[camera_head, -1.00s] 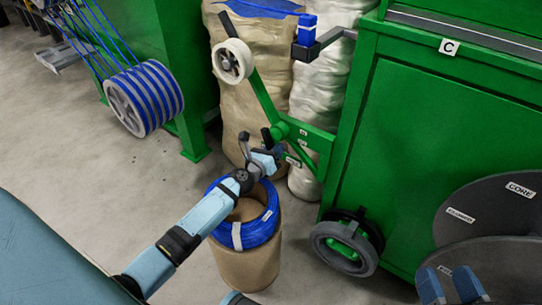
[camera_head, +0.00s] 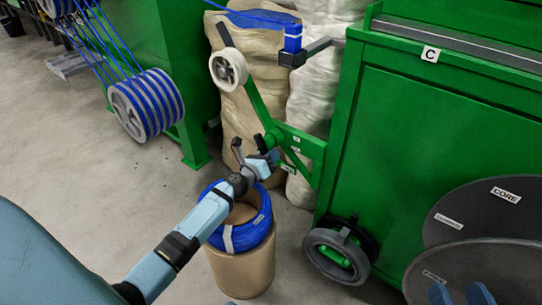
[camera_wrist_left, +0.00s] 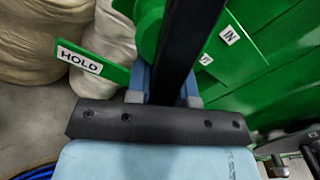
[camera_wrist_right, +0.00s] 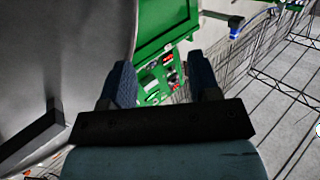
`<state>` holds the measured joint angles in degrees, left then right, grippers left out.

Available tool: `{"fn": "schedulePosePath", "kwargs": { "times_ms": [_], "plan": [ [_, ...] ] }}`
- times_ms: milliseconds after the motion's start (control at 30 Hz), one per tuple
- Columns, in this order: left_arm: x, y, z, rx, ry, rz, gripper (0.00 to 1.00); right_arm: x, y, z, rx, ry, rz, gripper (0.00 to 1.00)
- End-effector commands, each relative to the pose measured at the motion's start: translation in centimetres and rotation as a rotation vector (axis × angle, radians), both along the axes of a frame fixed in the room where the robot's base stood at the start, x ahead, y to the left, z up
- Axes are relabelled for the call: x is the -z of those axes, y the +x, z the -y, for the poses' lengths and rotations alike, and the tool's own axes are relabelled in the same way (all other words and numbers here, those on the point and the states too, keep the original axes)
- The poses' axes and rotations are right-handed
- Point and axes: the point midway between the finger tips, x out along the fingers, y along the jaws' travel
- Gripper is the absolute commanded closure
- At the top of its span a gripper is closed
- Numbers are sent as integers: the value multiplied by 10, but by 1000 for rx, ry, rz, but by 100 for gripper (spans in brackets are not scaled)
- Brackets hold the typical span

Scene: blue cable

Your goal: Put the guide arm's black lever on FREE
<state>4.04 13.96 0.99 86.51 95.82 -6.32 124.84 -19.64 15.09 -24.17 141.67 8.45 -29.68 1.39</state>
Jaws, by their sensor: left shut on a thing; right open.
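The green guide arm (camera_head: 262,108) juts from the green machine, with a white wheel at its upper end. Its black lever (camera_wrist_left: 183,45) runs between the fingers of my left gripper (camera_wrist_left: 163,92), which is shut on it. In the head view my left gripper (camera_head: 262,165) is at the arm's pivot, above the blue coil. A HOLD label (camera_wrist_left: 79,59) is left of the lever and an IN label (camera_wrist_left: 229,35) is to its right. No FREE label is readable. My right gripper (camera_wrist_right: 160,85) is open and empty; its fingertips (camera_head: 460,295) show at the bottom right.
A blue cable coil (camera_head: 238,235) sits on a brown drum (camera_head: 243,272) below my left gripper. The green cabinet (camera_head: 400,140) stands to the right, with dark discs (camera_head: 490,210) in front. A blue-wound spool (camera_head: 147,103) is at left.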

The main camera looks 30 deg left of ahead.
Motion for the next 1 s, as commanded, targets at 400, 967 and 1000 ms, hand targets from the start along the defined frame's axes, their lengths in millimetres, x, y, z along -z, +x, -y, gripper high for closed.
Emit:
{"fn": "schedulePosePath", "kwargs": {
  "times_ms": [400, 967, 1000],
  "plan": [
    [0, 0, 1, 1, -5, 0, 53, 3, -3, 0, -1, 0, -11, 44],
    [-64, 0, 1, 2, -2, 3, 53, -43, -13, -6, 28, 143, -46, 44],
    [-72, 1, 1, 2, -1, 4, 53, -53, -13, -5, 36, 158, -17, 44]
  ]
}}
